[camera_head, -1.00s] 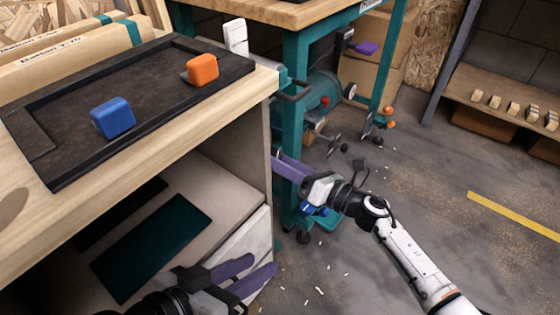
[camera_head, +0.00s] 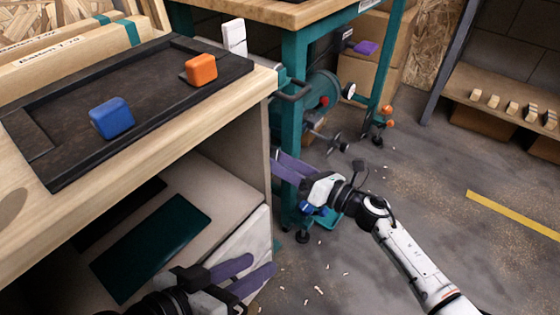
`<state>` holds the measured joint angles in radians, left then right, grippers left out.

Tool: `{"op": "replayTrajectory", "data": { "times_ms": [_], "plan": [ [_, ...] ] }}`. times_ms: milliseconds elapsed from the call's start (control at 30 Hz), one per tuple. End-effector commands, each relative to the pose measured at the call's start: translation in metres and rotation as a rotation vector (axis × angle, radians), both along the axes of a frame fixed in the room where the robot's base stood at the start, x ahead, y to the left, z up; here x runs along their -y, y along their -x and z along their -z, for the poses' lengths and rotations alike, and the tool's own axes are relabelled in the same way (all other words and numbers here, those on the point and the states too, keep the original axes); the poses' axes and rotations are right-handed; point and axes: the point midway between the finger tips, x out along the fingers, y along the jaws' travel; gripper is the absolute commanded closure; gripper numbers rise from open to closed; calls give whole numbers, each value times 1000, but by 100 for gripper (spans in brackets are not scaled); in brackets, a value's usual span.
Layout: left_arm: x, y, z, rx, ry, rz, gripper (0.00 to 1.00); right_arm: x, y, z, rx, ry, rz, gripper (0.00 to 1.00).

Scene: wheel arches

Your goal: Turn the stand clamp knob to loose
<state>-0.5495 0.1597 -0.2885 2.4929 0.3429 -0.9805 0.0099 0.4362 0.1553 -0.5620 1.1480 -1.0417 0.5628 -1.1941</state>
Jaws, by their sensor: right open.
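I cannot pick out the stand clamp knob for certain.
The wooden workbench (camera_head: 235,105) fills the left, with a dark tray (camera_head: 65,165) holding a blue block (camera_head: 112,118) and an orange block (camera_head: 201,69). A dark green panel (camera_head: 150,250) lies on its lower shelf. The floor (camera_head: 430,175) at right is mostly clear.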

Motion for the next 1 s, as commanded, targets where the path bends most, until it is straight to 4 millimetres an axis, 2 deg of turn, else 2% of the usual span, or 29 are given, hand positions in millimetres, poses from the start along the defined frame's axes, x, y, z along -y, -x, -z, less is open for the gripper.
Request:
{"op": "replayTrajectory", "data": {
  "times_ms": [167, 400, 533, 700, 1000],
  "plan": [
    [-2, 0, -3, -9, -21, -1, 69, 21, 13, -1, -3, 2, 1, 45],
    [-8, 2, 13, -53, -73, -2, 69, 61, 40, 0, -3, 3, 3, 45],
    [-11, 3, 20, -69, -94, -2, 69, 76, 50, 0, -3, 2, 1, 45],
    [-13, 3, 23, -76, -105, -2, 69, 85, 56, 0, -1, 2, 1, 45],
    [-13, 3, 25, -79, -106, -4, 69, 85, 56, 1, -1, 2, 1, 45]
  ]
}}
